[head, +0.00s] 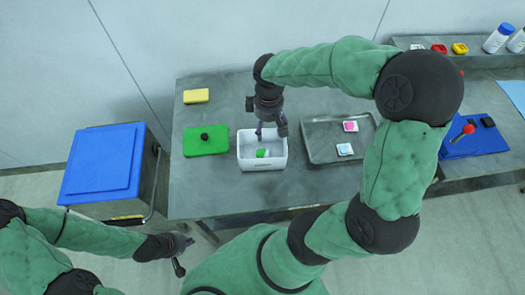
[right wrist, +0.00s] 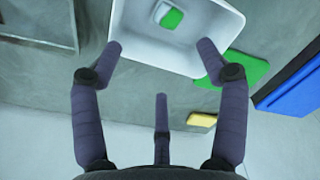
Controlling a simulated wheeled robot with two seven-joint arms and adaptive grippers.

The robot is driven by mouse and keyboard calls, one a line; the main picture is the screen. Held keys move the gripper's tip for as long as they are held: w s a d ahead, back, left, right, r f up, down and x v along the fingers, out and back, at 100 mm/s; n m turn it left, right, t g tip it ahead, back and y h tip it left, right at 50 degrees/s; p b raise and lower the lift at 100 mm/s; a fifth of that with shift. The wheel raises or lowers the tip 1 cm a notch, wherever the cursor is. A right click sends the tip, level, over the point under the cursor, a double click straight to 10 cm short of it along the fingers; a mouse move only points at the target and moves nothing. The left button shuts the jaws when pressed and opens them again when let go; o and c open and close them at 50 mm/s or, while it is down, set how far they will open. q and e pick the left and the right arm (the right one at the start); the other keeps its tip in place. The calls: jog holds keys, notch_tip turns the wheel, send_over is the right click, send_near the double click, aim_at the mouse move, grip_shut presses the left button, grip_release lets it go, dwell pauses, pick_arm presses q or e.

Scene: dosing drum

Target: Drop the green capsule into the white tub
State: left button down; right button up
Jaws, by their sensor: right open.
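The white tub (head: 263,188) stands on the grey table. The green capsule (head: 262,153) lies inside it; both also show in the right wrist view, the capsule (right wrist: 171,19) near the top edge and the tub's rim (right wrist: 150,57) around it. My right gripper (head: 268,131) is above the tub's back part, and its fingers are spread and empty in the right wrist view (right wrist: 160,50). My left gripper (head: 182,257) is in front of the table, away from the tub; its finger opening is too small to judge.
A green plate with a black knob (head: 206,145) lies left of the tub, with a yellow sponge (head: 196,96) behind it. A grey tray (head: 325,133) with pink and blue-white pieces lies to the right. A blue-lidded bin (head: 103,163) stands left of the table.

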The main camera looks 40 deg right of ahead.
jog(key=shift+r, duration=2.65)
